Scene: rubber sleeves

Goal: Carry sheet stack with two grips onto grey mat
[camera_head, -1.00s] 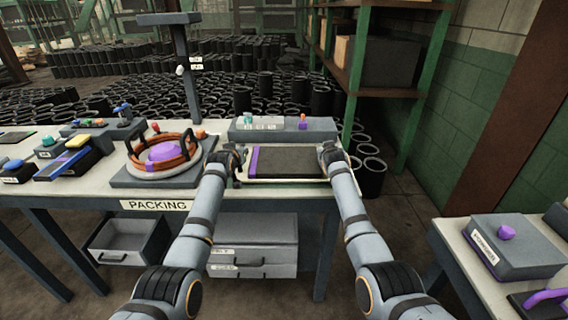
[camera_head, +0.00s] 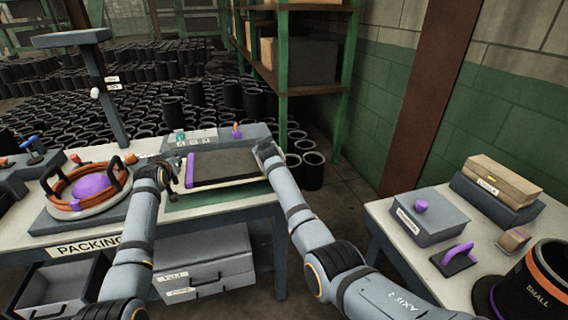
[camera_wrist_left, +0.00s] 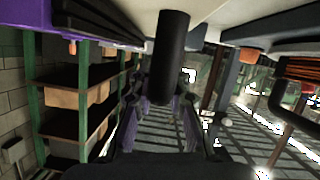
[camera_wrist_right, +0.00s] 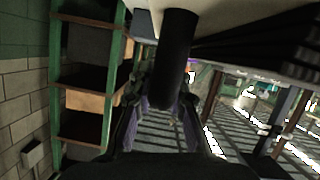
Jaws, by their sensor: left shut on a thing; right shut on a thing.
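The sheet stack (camera_head: 228,166) is a dark flat slab with a purple strip along its left side, on a pale tray-like base at the packing table. My left gripper (camera_head: 172,178) is at its left end and my right gripper (camera_head: 268,157) at its right end. Each is shut on a dark round grip, seen close up in the left wrist view (camera_wrist_left: 170,45) and the right wrist view (camera_wrist_right: 174,50). The stack looks about level. A green patch (camera_head: 220,198) shows on the table in front of it. I cannot make out a grey mat.
A ringed fixture with orange bands (camera_head: 88,188) stands left on the packing table (camera_head: 150,222). A grey block (camera_head: 215,136) is behind the stack. A side table (camera_head: 385,212) at right holds a grey box (camera_head: 430,215), a brown carton (camera_head: 500,182) and a black sleeve (camera_head: 530,290).

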